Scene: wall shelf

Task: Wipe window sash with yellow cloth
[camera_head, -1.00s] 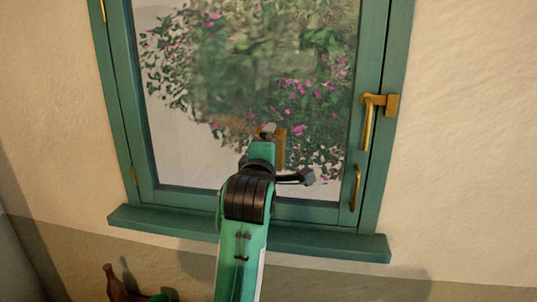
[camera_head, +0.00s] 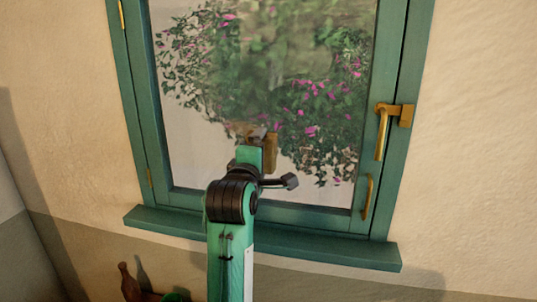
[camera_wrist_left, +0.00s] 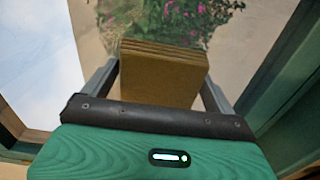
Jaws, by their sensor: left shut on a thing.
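The window sash (camera_head: 151,90) is a green frame around a large glass pane (camera_head: 240,60), closed in the wall. The yellow cloth (camera_head: 271,152) is a folded, brownish-yellow pad in front of the lower part of the pane. In the left wrist view the cloth (camera_wrist_left: 163,78) shows layered edges and sits between the two fingers. My left gripper (camera_head: 262,142) is shut on it; it also shows in the left wrist view (camera_wrist_left: 160,88). I cannot tell whether the cloth touches the glass. My right gripper is not in view.
A brass handle (camera_head: 382,135) and a smaller brass pull (camera_head: 367,196) stick out on the sash's right side. A green sill (camera_head: 270,244) juts out below. A brown bottle-like object (camera_head: 129,284) and a green item (camera_head: 176,296) are at lower left.

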